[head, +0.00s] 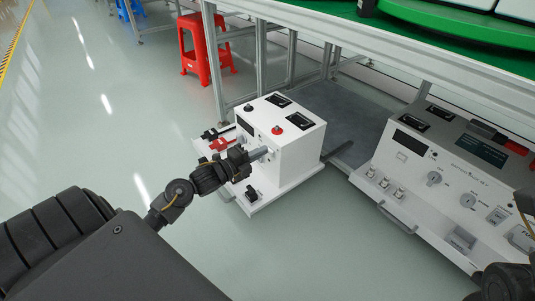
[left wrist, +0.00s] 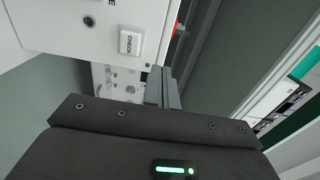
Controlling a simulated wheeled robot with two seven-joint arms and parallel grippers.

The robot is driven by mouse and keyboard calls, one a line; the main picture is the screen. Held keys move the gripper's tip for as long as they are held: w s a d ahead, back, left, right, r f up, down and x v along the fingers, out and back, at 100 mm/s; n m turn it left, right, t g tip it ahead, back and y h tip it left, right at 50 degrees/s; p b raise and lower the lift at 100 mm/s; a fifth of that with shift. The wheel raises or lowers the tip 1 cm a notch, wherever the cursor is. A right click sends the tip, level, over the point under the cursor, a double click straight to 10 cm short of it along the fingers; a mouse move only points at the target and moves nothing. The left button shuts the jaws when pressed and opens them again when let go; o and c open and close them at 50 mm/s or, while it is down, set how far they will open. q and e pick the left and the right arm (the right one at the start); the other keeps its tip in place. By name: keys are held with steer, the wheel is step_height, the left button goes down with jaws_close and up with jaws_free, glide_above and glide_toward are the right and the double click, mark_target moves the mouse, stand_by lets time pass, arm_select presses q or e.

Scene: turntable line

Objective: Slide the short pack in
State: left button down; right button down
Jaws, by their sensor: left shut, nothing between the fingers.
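The smaller white box (head: 305,149), which I take to be the short pack, sits upright on a white base under the bench. It has dark panels and a red and a black knob on top. My left gripper (head: 262,153) is shut and empty at its front face; I cannot tell if it touches. In the left wrist view, the closed fingers (left wrist: 163,88) point toward a white panel (left wrist: 90,30) with a CHECK button. The gripper and wrist hide part of the box's front. Only dark parts of my right arm show at the lower right edge.
A larger white instrument (head: 410,160) with knobs and a handle stands to the right. Red and black clips (head: 220,144) lie at the box's left. The bench edge (head: 350,38) and metal legs are behind. A red stool (head: 205,50) stands farther back. Open floor lies to the left.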

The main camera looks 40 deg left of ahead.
mark_target(275, 144)
arm_select(q)
steer(key=shift+b+x, duration=0.55)
steer(key=shift+x, duration=1.1)
